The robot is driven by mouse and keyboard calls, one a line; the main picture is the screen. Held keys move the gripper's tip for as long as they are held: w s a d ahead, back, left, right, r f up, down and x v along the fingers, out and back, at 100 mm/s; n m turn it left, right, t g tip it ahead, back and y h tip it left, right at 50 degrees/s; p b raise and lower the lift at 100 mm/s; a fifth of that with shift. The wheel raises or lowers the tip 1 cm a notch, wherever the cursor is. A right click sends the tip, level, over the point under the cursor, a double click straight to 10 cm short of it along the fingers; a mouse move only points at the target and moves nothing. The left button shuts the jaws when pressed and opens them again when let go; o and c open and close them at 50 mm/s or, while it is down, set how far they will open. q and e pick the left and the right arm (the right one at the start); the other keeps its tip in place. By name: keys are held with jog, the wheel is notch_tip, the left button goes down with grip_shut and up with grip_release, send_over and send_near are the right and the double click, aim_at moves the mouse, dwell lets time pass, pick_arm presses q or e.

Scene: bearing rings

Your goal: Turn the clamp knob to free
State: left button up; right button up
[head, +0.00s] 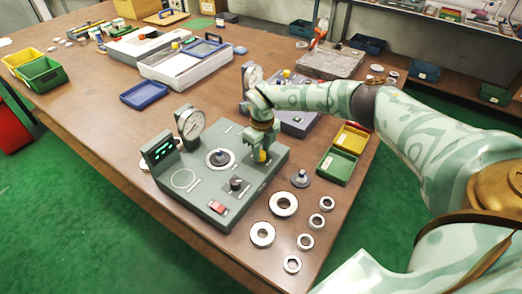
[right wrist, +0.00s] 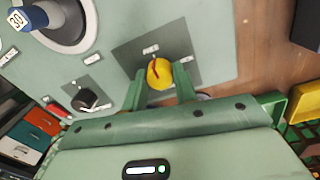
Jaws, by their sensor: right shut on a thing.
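The clamp knob (right wrist: 160,72) is yellow with a red line on its top, and sits on a dark square plate on the grey-green test device (head: 205,205). The red line runs roughly toward the small label (right wrist: 150,49) above it in the right wrist view; a second label (right wrist: 194,60) lies to the right. I cannot read either label. In the head view the knob (head: 261,157) is partly hidden by my right gripper (head: 262,150). My right gripper (right wrist: 160,80) has its two green fingers on either side of the knob, shut on it. My left gripper is out of view.
The device carries a dial gauge (head: 190,123), a green display (head: 159,150), a black knob (head: 237,185), a red switch (head: 218,208) and a central spindle (head: 220,158). Several metal rings (head: 284,204) lie at its right. Green (head: 337,167) and yellow (head: 351,137) bins stand near the table edge.

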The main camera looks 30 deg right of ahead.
aim_at(262, 151)
jog(key=o, duration=1)
jog(key=r+p, duration=0.1)
jog(key=r, duration=0.4)
jog(key=r+p, duration=0.1)
jog(key=r, duration=0.5)
jog(key=r+p, duration=0.1)
jog(key=r, duration=0.4)
jog(key=shift+w+d+r+p, duration=0.1)
jog(key=shift+d+r+p, duration=0.05)
jog(key=shift+d+p, duration=0.2)
